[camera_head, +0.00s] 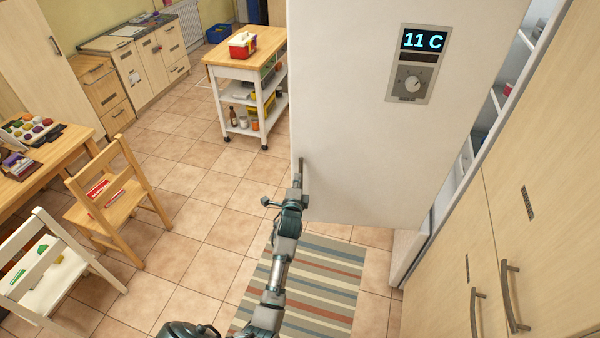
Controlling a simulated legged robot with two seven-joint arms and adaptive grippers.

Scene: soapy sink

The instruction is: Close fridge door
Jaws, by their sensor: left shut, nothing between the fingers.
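The white fridge door (360,120) stands open and fills the upper middle of the head view. A display reading 11 C (423,40) with a dial is on its face. A short vertical handle (301,165) is near its left edge. The fridge interior (495,100) with shelves shows as a narrow strip to the right of the door. My left gripper (298,182) is shut and empty at the door's lower left edge, close by the handle; I cannot tell whether it touches. My right gripper is not in view.
Wooden cupboards (530,230) with handles stand at the right. A striped rug (310,285) lies below the door. A rolling cart (250,80), a table (40,165) and two chairs (110,195) stand to the left. Tiled floor between them is clear.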

